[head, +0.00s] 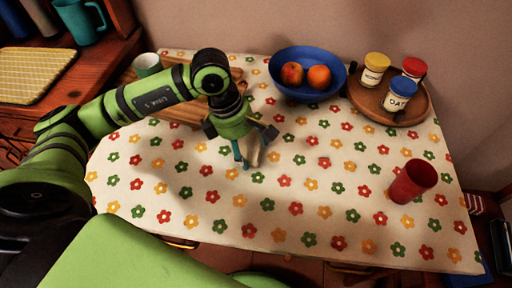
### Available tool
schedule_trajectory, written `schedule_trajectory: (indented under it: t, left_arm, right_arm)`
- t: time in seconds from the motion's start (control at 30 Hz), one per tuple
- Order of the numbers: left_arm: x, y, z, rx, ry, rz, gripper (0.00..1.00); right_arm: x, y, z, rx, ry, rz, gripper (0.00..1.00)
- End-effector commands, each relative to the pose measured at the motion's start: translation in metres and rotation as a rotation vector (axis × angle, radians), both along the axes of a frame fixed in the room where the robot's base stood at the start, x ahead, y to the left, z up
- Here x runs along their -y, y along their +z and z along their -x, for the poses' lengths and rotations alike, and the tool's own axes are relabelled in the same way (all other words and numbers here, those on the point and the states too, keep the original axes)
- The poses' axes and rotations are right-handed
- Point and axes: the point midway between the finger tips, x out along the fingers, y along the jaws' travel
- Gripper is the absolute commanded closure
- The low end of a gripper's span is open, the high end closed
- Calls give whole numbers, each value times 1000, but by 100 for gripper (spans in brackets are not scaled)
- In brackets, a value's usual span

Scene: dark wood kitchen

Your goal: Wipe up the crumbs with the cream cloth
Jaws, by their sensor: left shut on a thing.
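My left gripper (246,158) reaches in from the left over the middle-left of the flowered table (297,222). It points down and is shut on the cream cloth (251,148), which shows as a pale piece between the fingers, low over the tabletop. I cannot tell whether the cloth touches the table. I cannot make out any crumbs among the flower pattern. My right gripper is not in view.
A blue bowl (279,91) with fruit stands at the back. A round wooden tray (417,111) with three jars is at back right. A red cup (413,181) stands at right. A wooden board (187,114) and a cup (147,65) are behind my arm. The front middle is clear.

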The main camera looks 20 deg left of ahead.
Motion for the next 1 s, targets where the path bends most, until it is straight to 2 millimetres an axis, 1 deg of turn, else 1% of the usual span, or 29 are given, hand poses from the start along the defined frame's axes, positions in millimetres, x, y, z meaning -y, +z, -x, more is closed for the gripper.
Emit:
schedule_trajectory:
  t: [0.23, 0.5, 0.77, 1.0]
  left_arm:
    - [-8, -1, 3, 1, -1, -1, 62]
    - [-31, -4, 9, 1, 1, -2, 62]
    - [-39, -4, 11, 1, -2, 0, 62]
    - [-58, -6, 17, -1, 1, -3, 62]
  right_arm:
    - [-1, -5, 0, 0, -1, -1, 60]
    - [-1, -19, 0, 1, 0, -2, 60]
    - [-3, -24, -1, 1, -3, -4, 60]
    - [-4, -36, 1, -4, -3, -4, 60]
